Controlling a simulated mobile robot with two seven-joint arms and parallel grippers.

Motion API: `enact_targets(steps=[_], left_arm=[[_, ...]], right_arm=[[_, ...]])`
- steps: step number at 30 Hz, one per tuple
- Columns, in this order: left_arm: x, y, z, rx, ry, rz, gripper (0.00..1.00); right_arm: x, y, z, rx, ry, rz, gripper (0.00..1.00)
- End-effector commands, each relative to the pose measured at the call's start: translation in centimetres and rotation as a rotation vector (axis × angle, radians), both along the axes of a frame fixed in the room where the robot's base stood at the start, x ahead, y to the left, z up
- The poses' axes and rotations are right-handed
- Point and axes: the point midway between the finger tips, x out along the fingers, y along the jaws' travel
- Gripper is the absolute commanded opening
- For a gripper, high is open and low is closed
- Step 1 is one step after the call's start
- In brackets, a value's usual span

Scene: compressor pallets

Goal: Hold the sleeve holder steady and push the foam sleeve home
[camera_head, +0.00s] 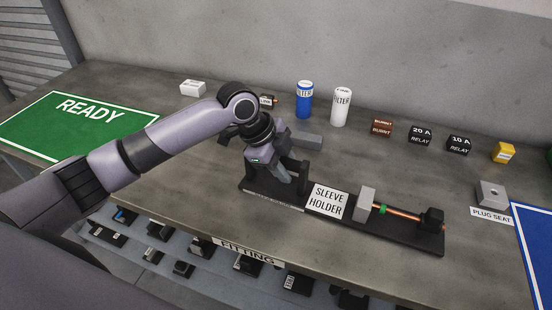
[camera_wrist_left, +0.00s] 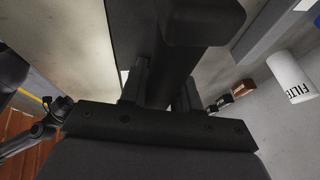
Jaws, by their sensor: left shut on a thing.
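The sleeve holder (camera_head: 335,222) is a long dark base on the table with a white label. My left gripper (camera_head: 285,176) points down at its left end, shut on the dark upright handle there. In the left wrist view the gripper (camera_wrist_left: 160,88) has a finger on each side of a dark bar. At the holder's right half, a copper rod (camera_head: 402,214) runs from a light grey block (camera_head: 366,203) to a black piece (camera_head: 431,219), with a green band near the block. I cannot tell which piece is the foam sleeve. My right gripper is not in view.
Behind stand a blue filter (camera_head: 304,99), a white filter (camera_head: 341,106), a brown box (camera_head: 382,129), two black relays (camera_head: 420,136) and a yellow box (camera_head: 503,152). The plug seat (camera_head: 491,194) is at right. A green READY mat (camera_head: 78,124) lies left. The table's front edge is close to the holder.

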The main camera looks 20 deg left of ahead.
Motion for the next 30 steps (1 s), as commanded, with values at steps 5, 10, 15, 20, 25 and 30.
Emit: enact_targets(steps=[5, 10, 15, 20, 25, 30], left_arm=[[0.0, 0.0, 0.0, -0.001, 0.001, -0.002, 0.0], [0.0, 0.0, 0.0, -0.001, 0.001, -0.002, 0.0], [0.0, -0.1, 0.1, -0.001, 0.001, -0.002, 0.0], [0.0, -0.4, 0.1, -0.001, 0.001, -0.002, 0.0], [-0.1, -0.9, 0.2, -0.001, 0.001, -0.003, 0.0], [-0.1, -1.3, 0.1, -0.001, 0.0, -0.003, 0.0]], right_arm=[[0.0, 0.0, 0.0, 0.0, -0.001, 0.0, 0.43], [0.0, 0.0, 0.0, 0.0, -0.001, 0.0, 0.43], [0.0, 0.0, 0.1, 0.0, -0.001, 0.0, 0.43], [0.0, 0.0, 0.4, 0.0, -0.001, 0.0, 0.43], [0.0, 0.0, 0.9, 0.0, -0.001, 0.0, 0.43], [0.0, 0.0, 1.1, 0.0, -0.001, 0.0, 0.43]])
